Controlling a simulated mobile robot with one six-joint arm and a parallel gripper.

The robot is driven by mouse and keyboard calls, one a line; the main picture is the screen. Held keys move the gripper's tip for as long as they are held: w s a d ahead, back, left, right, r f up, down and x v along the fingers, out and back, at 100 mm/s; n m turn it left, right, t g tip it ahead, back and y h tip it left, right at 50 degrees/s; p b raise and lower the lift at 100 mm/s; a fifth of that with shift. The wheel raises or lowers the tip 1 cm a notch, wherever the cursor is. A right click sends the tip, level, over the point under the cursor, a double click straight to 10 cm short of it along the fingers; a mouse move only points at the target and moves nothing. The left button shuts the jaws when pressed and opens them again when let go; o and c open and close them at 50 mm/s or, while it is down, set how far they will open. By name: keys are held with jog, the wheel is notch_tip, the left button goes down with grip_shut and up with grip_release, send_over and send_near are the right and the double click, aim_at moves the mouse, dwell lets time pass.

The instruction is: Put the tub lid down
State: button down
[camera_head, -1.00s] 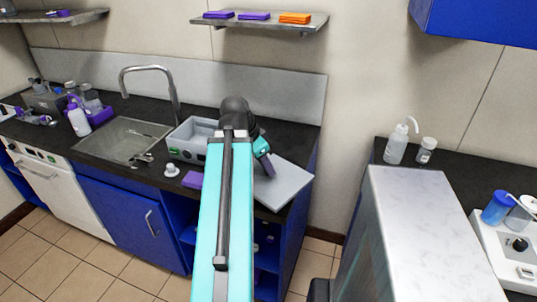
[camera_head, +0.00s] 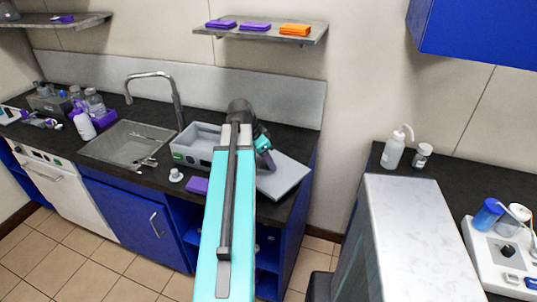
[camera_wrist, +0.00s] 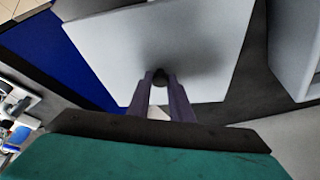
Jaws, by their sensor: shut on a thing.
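The tub lid (camera_head: 288,176) is a flat light-grey plate at the right end of the dark counter, just right of the grey tub (camera_head: 190,152). My gripper (camera_head: 269,163) is over the lid, partly hidden behind my arm. In the wrist view the lid (camera_wrist: 120,45) fills the upper middle, and my gripper (camera_wrist: 160,82) is shut on the lid's dark round knob. The lid lies flat, at or just above the counter top; I cannot tell whether it touches. The tub's open top shows beside it.
A sink (camera_head: 125,143) with a tap (camera_head: 165,95) lies left of the tub. A small white object (camera_head: 176,175) and a purple block (camera_head: 197,186) are near the counter's front edge. A grey-white cabinet top (camera_head: 420,225) stands to the right, beyond a gap.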

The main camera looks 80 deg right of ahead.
aim_at(271, 153)
jog(key=d, duration=0.2)
jog(key=d+p, duration=0.1)
jog(key=d, duration=0.2)
jog(key=w+d+p, duration=0.1)
jog(key=d, duration=0.2)
jog(key=shift+d+f, duration=0.2)
jog(key=shift+f, duration=0.2)
jog(key=shift+f+p, duration=0.85)
jog(key=shift+f, duration=0.9)
jog(key=shift+f, duration=0.1)
jog(key=c, duration=1.6)
grip_release()
jog(key=shift+r, duration=0.2)
jog(key=shift+b+v, duration=1.35)
jog(key=shift+v, duration=4.55)
